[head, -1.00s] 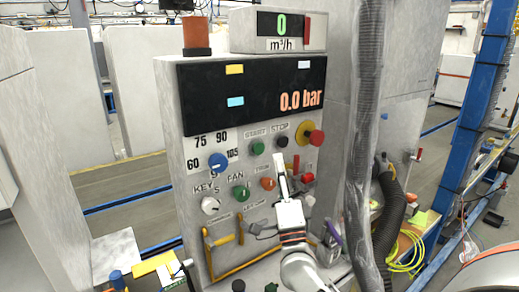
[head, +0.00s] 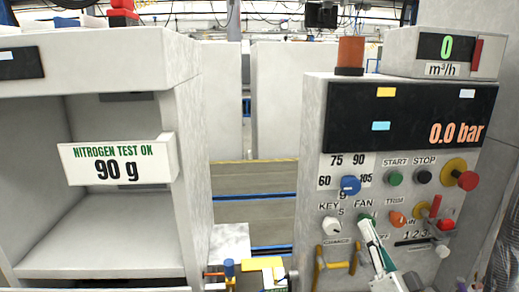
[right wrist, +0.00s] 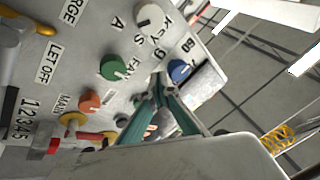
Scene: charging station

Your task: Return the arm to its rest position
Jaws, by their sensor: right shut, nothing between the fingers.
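My right gripper (head: 368,228) is shut and empty. In the head view its tip overlaps the green FAN knob (head: 364,219) on the grey control panel (head: 312,180). The orange TRIM knob (head: 396,219) is just to its right. In the right wrist view the closed teal fingers (right wrist: 158,92) point toward the panel, with the green knob (right wrist: 113,67) and white KEY knob (right wrist: 152,20) beyond them. I cannot tell whether the fingertips touch the panel. My left gripper is not in view.
A blue selector knob (head: 350,185) and a red stop button (head: 467,180) stick out of the panel. Yellow handles (head: 337,264) are low on its front. At left stands a white cabinet with a "NITROGEN TEST OK 90 g" sign (head: 118,163). A gap separates cabinet and panel.

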